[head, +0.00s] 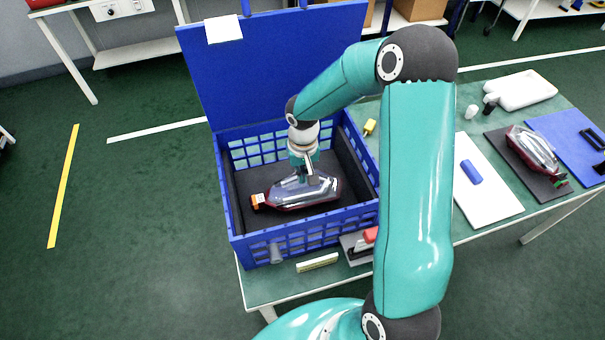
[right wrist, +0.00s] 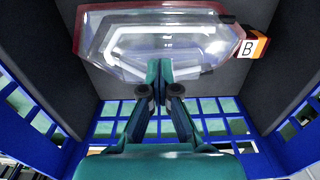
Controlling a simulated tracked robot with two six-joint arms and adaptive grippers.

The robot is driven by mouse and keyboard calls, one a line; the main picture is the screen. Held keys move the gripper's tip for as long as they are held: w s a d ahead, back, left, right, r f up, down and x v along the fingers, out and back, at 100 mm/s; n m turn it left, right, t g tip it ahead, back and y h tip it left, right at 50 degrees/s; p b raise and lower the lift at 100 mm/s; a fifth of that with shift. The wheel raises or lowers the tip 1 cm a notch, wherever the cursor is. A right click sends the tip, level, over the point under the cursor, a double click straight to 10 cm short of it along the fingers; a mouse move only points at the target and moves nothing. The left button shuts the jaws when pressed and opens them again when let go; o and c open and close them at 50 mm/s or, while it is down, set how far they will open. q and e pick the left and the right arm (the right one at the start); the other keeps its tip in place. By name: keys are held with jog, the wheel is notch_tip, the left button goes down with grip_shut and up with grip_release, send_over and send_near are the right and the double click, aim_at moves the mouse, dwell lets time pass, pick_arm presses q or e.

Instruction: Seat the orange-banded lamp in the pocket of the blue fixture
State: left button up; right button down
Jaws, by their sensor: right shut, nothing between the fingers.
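The orange-banded lamp (head: 318,194) is clear with dark red edges and lies on the dark floor of the blue crate. Its orange end band (right wrist: 258,44) carries a letter B in the right wrist view. My right gripper (head: 307,181) points down into the crate at the lamp. In the right wrist view its fingertips (right wrist: 159,68) are together, overlapping the lamp's near edge, with nothing between them. I cannot tell whether they touch the lamp. A blue plate with black blocks (head: 563,124), perhaps the blue fixture, lies at the table's right end; its pocket is not clear. My left gripper is out of view.
The crate's walls (head: 229,205) surround the lamp, and its blue lid (head: 265,70) stands open behind. Another lamp (head: 533,148) with a green mark lies on a dark mat. A white board (head: 487,203) holds a blue block. My right arm hides the table's middle.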

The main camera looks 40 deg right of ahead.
jog(key=shift+s+a, duration=0.15)
jog(key=shift+r+p, duration=0.6)
jog(key=shift+r, duration=0.5)
jog(key=c, duration=1.4)
grip_release()
